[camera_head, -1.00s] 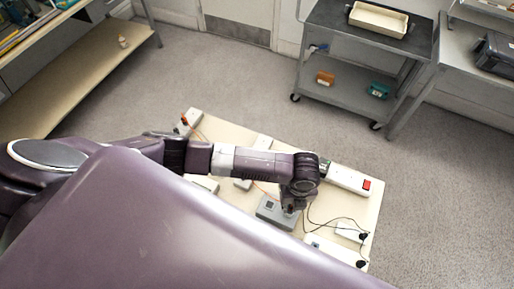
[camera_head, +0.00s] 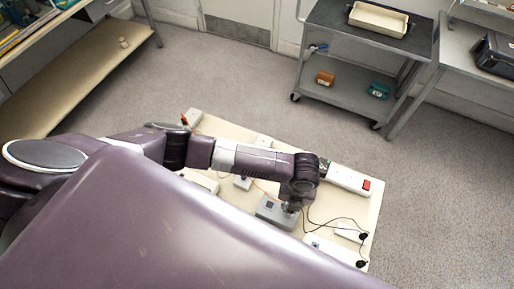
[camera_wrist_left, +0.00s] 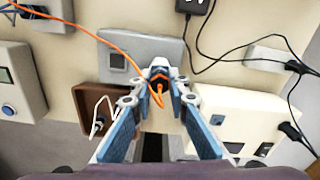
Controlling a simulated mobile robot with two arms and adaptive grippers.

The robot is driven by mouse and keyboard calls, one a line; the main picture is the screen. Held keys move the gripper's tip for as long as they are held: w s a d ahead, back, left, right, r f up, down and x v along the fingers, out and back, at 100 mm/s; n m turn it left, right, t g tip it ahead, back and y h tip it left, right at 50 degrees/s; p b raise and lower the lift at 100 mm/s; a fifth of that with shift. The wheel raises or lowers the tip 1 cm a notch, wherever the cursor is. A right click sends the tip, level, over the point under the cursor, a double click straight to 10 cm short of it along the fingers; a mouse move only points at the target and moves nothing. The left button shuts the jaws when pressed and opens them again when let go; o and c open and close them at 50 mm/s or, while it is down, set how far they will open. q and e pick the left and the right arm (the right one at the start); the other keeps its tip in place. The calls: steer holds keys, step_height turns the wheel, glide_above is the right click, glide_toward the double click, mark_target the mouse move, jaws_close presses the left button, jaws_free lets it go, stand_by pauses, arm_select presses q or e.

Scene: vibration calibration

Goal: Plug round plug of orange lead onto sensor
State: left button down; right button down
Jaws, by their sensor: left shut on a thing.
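My left gripper (camera_wrist_left: 159,84) is shut on the round plug (camera_wrist_left: 158,75) at the end of the orange lead (camera_wrist_left: 103,38). In the head view the left gripper (camera_head: 293,207) is low over the grey box (camera_head: 272,215) on the board. In the wrist view the plug is in front of the near edge of that grey box (camera_wrist_left: 143,50), which has a small dark square window. The sensor is not clearly visible; the plug and fingers hide that spot, and I cannot tell whether they touch. The lead loops up from the plug and runs to the upper left.
The beige board (camera_head: 225,127) holds a white power strip (camera_head: 347,179) with a red switch. Black cables (camera_wrist_left: 240,48) cross at the right. A brown open box (camera_wrist_left: 88,105) and a white device (camera_wrist_left: 240,115) flank the fingers. A grey cart (camera_head: 340,77) stands beyond.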

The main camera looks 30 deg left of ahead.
arm_select(q)
steer(key=shift+m, duration=0.3)
steer(key=m, duration=0.3)
steer(key=shift+m, duration=0.4)
steer(key=m+b, duration=0.1)
steer(key=m, duration=0.3)
steer(key=c, duration=1.8)
jaws_free()
steer(key=shift+o, duration=0.2)
steer(key=shift+r, duration=0.1)
